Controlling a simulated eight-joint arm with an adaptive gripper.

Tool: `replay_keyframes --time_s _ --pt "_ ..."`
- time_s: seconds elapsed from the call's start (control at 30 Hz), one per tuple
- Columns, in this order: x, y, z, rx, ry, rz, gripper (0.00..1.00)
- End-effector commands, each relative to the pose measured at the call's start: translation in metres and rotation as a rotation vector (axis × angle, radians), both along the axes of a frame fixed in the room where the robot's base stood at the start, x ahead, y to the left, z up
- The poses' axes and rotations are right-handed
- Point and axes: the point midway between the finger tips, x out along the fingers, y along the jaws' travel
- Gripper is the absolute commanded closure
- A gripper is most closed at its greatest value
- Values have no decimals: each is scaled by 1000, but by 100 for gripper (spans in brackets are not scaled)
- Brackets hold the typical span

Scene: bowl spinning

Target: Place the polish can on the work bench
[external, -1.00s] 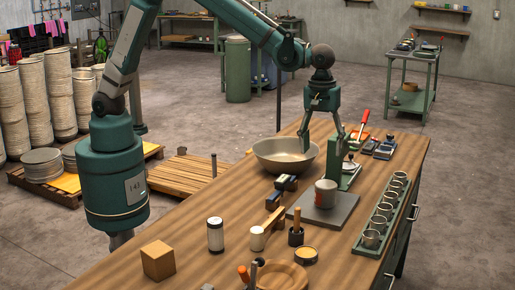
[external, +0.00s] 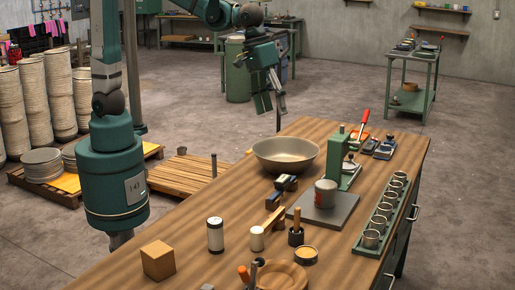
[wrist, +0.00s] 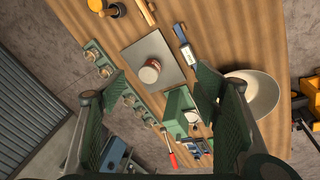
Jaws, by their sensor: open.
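A grey can with a reddish band (external: 326,193), which looks like the polish can, stands upright on a dark square plate (external: 345,207) on the wooden work bench (external: 190,270). In the wrist view the can (wrist: 150,72) shows between my spread fingers, some distance beyond them. My gripper (external: 272,108) is open and empty, raised in the air behind the bench's far end, up and left of the can. In the wrist view my gripper (wrist: 160,85) has its two green pads wide apart.
A wide bowl (external: 285,154) and a green stand (external: 337,158) are near the can. A rack of metal cups (external: 384,212) lies along the right edge.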

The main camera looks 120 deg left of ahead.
Motion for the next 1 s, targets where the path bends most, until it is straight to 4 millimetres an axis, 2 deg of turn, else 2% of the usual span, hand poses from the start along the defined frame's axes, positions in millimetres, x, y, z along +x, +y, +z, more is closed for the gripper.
replay_keyframes --time_s 0.1,0.5,1.0 --pt "-22 -8 9 19 -23 -68 38" --pt "-91 -28 29 95 -104 -300 38" --pt "-175 -49 31 215 -202 -582 38"
